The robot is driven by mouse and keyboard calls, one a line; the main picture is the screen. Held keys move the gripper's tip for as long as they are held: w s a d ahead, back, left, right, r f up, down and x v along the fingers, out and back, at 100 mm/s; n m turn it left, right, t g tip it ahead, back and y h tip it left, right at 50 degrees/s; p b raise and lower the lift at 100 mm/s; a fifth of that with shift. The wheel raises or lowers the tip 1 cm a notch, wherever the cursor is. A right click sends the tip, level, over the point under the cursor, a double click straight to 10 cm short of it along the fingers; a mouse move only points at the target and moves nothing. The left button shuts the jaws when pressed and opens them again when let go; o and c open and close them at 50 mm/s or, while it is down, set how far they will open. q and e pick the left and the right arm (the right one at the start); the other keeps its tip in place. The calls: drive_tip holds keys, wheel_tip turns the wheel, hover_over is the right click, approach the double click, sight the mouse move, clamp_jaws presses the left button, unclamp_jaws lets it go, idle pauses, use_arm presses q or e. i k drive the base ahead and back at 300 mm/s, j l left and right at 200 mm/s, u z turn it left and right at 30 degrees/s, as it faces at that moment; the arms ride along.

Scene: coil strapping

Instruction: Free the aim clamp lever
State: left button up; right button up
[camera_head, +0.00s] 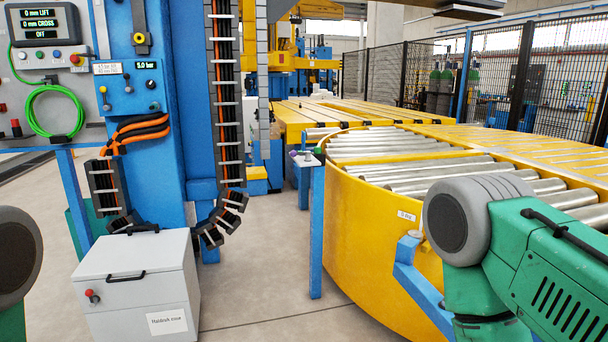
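I cannot make out for sure which part is the aim clamp lever. A slim blue post (316,230) stands beside the yellow roller turntable (365,235). A small head (305,157) with purple, pale and green parts sits at the post's top, too small to tell a lever or its position. Neither gripper shows. Part of my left arm (17,250) is at the left edge, and my green and grey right arm (490,250) covers the lower right and part of the turntable.
A blue column (150,80) with gauges, cable chain (228,90) and hoses stands left. A display panel (40,30) with a green cable is at far left. A white box (135,285) stands on the floor. Bare floor (265,260) lies between box and turntable; a mesh fence (490,75) stands behind.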

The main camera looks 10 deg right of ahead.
sight(307, 154)
drive_tip(key=i+j+z, duration=0.1)
drive_tip(key=i+z, duration=0.3)
drive_tip(key=i+j+z, duration=0.15)
drive_tip(key=z, duration=0.3)
drive_tip(key=i+j+z, duration=0.4)
drive_tip(key=k+l, duration=0.1)
